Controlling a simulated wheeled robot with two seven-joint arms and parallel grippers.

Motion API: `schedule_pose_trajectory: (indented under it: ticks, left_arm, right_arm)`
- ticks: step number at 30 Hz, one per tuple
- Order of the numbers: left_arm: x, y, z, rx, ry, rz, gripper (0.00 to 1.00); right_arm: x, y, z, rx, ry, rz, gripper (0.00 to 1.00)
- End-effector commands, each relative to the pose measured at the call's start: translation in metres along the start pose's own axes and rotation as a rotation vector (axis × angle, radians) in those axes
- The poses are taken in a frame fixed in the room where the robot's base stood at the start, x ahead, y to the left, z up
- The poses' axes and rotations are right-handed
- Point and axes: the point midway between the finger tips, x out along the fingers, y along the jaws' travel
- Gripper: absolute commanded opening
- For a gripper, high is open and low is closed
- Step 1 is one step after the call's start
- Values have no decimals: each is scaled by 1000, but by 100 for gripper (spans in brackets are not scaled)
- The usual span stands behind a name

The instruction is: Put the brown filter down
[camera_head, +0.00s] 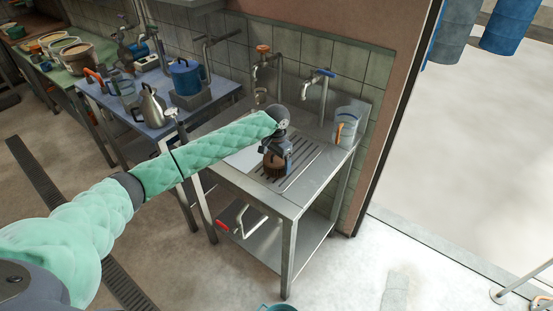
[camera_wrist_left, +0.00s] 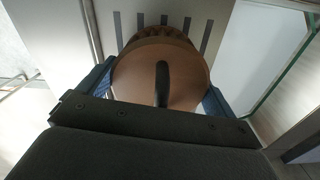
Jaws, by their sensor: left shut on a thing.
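The brown filter (camera_head: 274,164) is a round, ribbed piece at the slotted drain area of the steel table (camera_head: 314,191). My left gripper (camera_head: 277,152) comes down on it from above and is shut on it. In the left wrist view the filter (camera_wrist_left: 150,75) shows its flat brown top with a dark upright handle (camera_wrist_left: 162,84). The blue fingers of my left gripper (camera_wrist_left: 158,92) are on both sides of it. I cannot tell whether the filter's underside touches the slotted surface. My right gripper is not in view.
Taps with an orange knob (camera_head: 263,49) and a blue handle (camera_head: 325,73) stand behind. A clear jug (camera_head: 346,127) is at the table's back right. A side table to the left holds a steel kettle (camera_head: 152,103) and a blue pot (camera_head: 186,77).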

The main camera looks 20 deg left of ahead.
Motion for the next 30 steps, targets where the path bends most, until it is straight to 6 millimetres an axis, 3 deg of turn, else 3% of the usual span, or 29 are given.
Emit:
schedule_pose_trajectory:
  ticks: [14,15,16,27,30]
  left_arm:
    - [7,0,0,0,-1,0,65]
    - [7,0,0,0,-1,-1,97]
    - [7,0,0,0,-1,-1,100]
    - [0,0,0,1,2,0,100]
    - [-10,0,0,1,1,0,100]
  right_arm:
    - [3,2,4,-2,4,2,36]
    - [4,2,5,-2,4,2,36]
    - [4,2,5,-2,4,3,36]
    - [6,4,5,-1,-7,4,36]
    - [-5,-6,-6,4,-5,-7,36]
